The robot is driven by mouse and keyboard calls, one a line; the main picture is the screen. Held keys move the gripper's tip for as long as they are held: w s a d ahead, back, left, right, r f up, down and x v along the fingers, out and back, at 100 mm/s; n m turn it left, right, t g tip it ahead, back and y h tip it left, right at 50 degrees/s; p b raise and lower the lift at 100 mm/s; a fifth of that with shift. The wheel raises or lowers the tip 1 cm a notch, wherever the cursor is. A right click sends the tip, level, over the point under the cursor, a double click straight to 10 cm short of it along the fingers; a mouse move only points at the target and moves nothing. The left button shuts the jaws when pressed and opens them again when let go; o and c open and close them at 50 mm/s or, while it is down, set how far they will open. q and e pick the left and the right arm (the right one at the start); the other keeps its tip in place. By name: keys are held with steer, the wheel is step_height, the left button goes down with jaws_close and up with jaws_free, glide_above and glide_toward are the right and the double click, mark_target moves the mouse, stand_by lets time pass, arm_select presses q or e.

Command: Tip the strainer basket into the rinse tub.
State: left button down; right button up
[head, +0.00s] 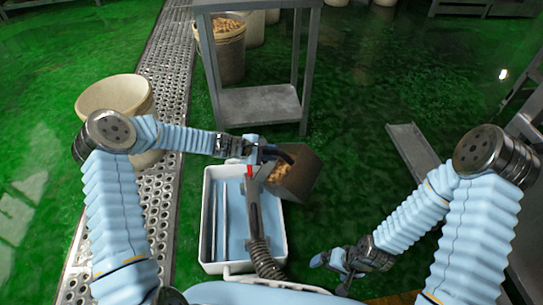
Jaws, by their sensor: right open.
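The strainer basket (304,173) is a brown-grey box, tilted, at the upper right corner of the rinse tub. Tan pieces show inside it. My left gripper (284,155) is at the basket's upper left edge and appears shut on it; the fingertips are partly hidden. The rinse tub (208,262) is a white rectangular tub with a pale blue inside, below and left of the basket. My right gripper (329,276) is open and empty, low and right of the tub.
A grey metal stand (258,104) is behind the tub. A bin of tan pieces (229,50) stands beyond it, and a cream bucket (112,92) at left. A perforated drain strip (164,75) crosses the green floor. A metal channel (413,148) lies at right.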

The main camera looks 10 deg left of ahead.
arm_select(q)
steer(key=shift+s+a+t+h+b, duration=0.3)
steer(key=shift+a+h+b, duration=0.2)
steer(key=shift+b, duration=0.95)
steer(key=s+a+f+n+t+h+b, duration=0.1)
steer(key=s+a+f+t+h+b, duration=0.3)
steer(key=a+h, duration=0.5)
steer(key=shift+s+a+f+t+b, duration=0.2)
steer(key=shift+s+t+b, duration=0.4)
steer(key=shift+t+b, duration=0.75)
steer(key=shift+n, duration=0.3)
